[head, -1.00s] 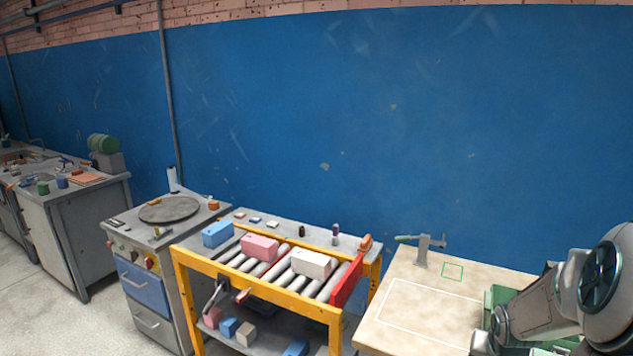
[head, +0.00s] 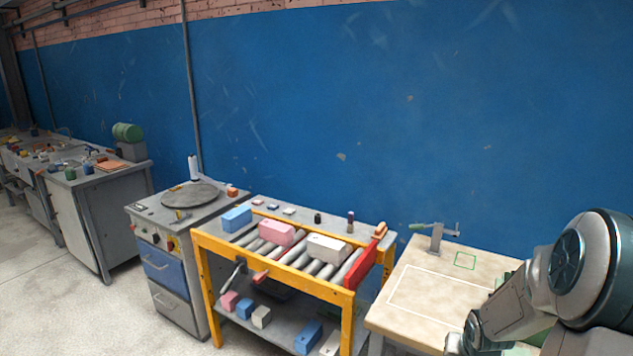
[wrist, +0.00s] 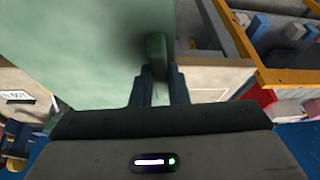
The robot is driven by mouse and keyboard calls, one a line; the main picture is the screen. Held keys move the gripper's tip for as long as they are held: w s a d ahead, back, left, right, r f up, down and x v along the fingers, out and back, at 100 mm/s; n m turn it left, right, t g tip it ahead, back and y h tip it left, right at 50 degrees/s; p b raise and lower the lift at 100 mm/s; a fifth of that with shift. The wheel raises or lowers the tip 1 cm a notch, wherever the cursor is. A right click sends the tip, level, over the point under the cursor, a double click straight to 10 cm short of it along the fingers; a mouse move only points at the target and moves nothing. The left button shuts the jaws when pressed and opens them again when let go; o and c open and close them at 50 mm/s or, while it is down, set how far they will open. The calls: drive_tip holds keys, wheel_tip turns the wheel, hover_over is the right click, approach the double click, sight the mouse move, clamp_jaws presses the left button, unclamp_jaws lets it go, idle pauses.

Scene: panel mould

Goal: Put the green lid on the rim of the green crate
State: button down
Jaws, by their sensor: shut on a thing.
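The green lid (wrist: 90,50) fills the upper left of the wrist view as a broad flat panel. My gripper (wrist: 159,78) is shut on the lid's upright green handle (wrist: 157,50). In the head view my arm covers the lower right and hides the gripper. Small green patches (head: 502,281) show beside and behind the arm there; I cannot tell whether they belong to the lid or the green crate. The crate is not clearly seen in either view.
A pale worktable (head: 410,318) bears a white outline, a small green outline (head: 465,261) and a grey clamp-like fixture (head: 436,240). Left of it stands a yellow-framed roller stand (head: 345,300) with blocks. A cabinet with a round plate (head: 190,196) stands further left; grey floor lies in front.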

drive_tip(key=w+a+f+n+b, duration=0.1)
drive_tip(key=a+f+n+b, duration=0.1)
drive_tip(key=a+f, duration=0.3)
drive_tip(key=w+a+f+n+y+b, duration=0.1)
drive_tip(key=a+f, duration=0.5)
drive_tip(key=a, duration=0.7)
drive_tip(key=shift+w+a+f+n+b, duration=0.35)
drive_tip(key=shift+n+b, duration=0.2)
drive_tip(key=shift+n, duration=0.25)
drive_tip(key=shift+d, duration=0.1)
